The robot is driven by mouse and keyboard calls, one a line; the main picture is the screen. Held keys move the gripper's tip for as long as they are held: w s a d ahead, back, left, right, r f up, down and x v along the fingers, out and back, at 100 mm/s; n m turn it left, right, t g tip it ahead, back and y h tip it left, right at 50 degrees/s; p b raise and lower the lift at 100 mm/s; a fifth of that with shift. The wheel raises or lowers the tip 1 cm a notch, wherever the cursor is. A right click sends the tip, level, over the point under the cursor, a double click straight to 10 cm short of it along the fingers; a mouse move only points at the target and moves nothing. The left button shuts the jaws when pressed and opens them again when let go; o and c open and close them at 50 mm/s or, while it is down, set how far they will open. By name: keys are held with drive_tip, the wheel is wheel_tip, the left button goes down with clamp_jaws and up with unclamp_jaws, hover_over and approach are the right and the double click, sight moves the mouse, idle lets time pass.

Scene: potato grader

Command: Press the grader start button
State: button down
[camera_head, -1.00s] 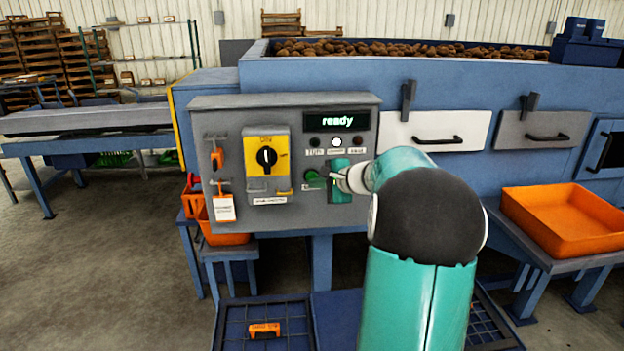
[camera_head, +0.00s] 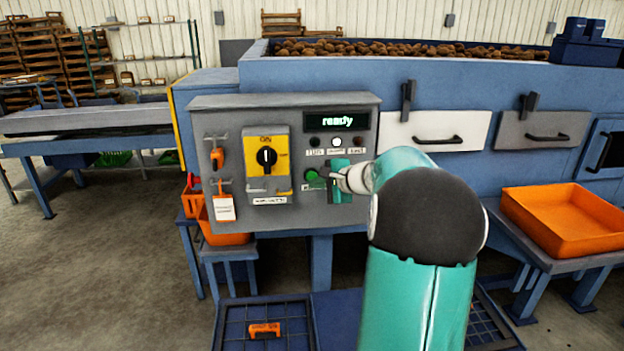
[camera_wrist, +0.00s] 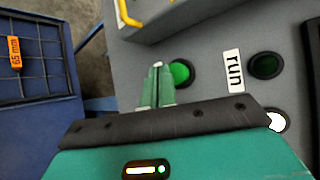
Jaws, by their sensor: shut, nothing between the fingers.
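The green start button (camera_head: 312,175) is on the grey control panel (camera_head: 358,215), below a display that reads "ready" (camera_head: 335,122). In the wrist view the green button (camera_wrist: 181,73) sits in a dark ring, just right of the fingertips. My gripper (camera_wrist: 157,72) is shut and empty, its two green fingers together. In the head view my gripper (camera_head: 322,174) is at the panel, its tips right beside the button. I cannot tell whether they touch it.
The yellow switch plate (camera_head: 281,150) marked "ON" with a black knob is left of the button. Three small lamps sit above it; the white one (camera_head: 336,142) is lit. An orange tray (camera_head: 565,222) stands at the right.

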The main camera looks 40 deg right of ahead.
drive_tip(key=shift+w, duration=0.1)
idle(0.5)
drive_tip(key=shift+w+d, duration=0.25)
drive_tip(key=shift+w+d, duration=0.3)
drive_tip(key=shift+w, duration=0.1)
idle(0.8)
idle(0.4)
drive_tip(key=shift+s+a, duration=0.55)
drive_tip(key=shift+s, duration=0.2)
drive_tip(key=s+a, duration=0.1)
drive_tip(key=s, duration=0.1)
drive_tip(key=s+a, duration=0.1)
drive_tip(key=s, duration=0.1)
drive_tip(key=shift+a, duration=0.4)
drive_tip(key=shift+a, duration=0.1)
idle(0.5)
